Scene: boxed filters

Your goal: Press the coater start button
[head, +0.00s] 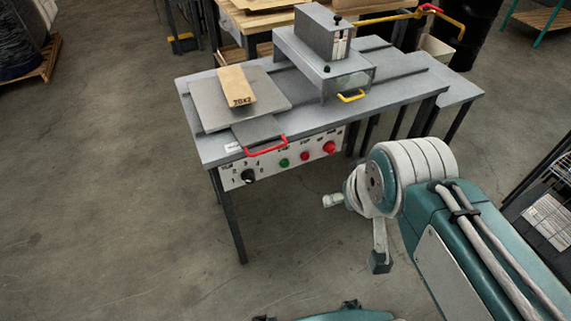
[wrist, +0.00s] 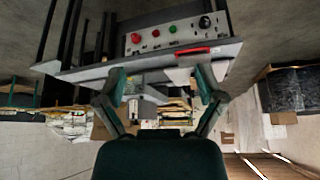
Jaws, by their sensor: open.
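The coater (head: 440,85) is a grey table-like machine with a white control panel (head: 318,150) on its front edge. A green button (head: 284,162) with a small, barely legible label sits on the panel, between a black dial (head: 248,175) and a small red button (head: 304,156). A larger red button (head: 328,147) is at the panel's right end. My gripper (head: 356,232) is open and empty, in front of the panel and to the right of the green button in the head view. The upside-down wrist view shows the green button (wrist: 172,29) beyond the spread fingers (wrist: 160,76), apart from them.
A red handle (head: 266,149) juts out above the panel, near the green button. A box marked 70x2 (head: 236,86) lies on a plate on the left of the top. A grey housing (head: 322,60) stands on the right. The floor in front is clear.

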